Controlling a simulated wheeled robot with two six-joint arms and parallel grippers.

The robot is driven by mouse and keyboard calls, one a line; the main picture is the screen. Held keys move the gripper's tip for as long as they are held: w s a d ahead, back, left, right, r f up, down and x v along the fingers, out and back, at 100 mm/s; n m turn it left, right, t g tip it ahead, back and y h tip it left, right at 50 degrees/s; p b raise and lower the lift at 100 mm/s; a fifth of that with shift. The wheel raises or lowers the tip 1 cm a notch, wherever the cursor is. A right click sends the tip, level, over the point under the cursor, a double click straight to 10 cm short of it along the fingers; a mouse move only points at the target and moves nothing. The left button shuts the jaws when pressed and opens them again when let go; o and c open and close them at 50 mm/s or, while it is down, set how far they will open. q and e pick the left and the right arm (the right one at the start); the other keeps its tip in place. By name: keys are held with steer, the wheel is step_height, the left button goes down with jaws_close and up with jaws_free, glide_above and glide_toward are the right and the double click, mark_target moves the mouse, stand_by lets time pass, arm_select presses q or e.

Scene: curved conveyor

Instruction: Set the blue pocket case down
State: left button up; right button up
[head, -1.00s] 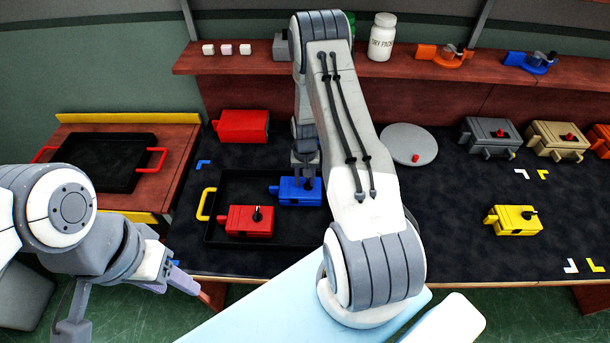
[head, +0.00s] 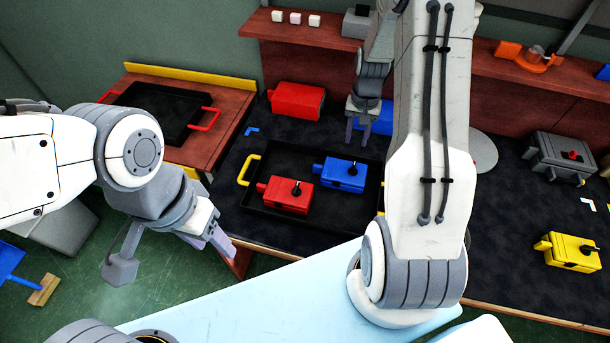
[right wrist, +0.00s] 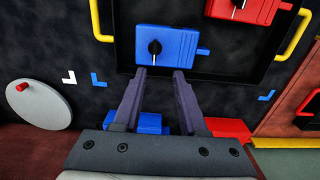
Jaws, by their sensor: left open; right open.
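The blue pocket case (head: 343,174), with a black knob on top, lies in the black tray (head: 262,212) beside a similar red case (head: 288,194). In the right wrist view the blue case (right wrist: 178,48) lies just beyond the fingertips. My right gripper (head: 361,138) is open and empty, behind the blue case and apart from it. Its open fingers (right wrist: 160,75) show with nothing between them. My left gripper (head: 222,240) is open and empty, out in front of the table's left part.
A plain red box (head: 298,100) and a partly hidden blue box (head: 381,118) stand behind the tray. A yellow case (head: 568,252) and a grey case (head: 560,155) are at the right. Another black tray (head: 150,108) with red handles is on the left side table.

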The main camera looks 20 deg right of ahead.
steer(key=s+a+r+n, duration=0.25)
steer(key=a+r, duration=0.25)
steer(key=a, duration=0.5)
steer(key=s+a+r+n, duration=0.2)
steer(key=a+r+n, duration=0.25)
steer(key=a, duration=0.45)
steer(key=s+a+r+n, duration=0.2)
steer(key=s+a, duration=0.1)
steer(key=s, duration=0.3)
steer(key=s+a+r+n, duration=0.2)
steer(key=s+a+n, duration=0.1)
steer(key=s, duration=0.4)
steer(key=s+a+r+n+y, duration=0.1)
steer(key=s+a+r+n, duration=0.1)
steer(key=s+a, duration=0.3)
steer(key=shift+s+r+n, duration=0.3)
steer(key=shift+s+r, duration=0.15)
steer(key=shift+s, duration=0.3)
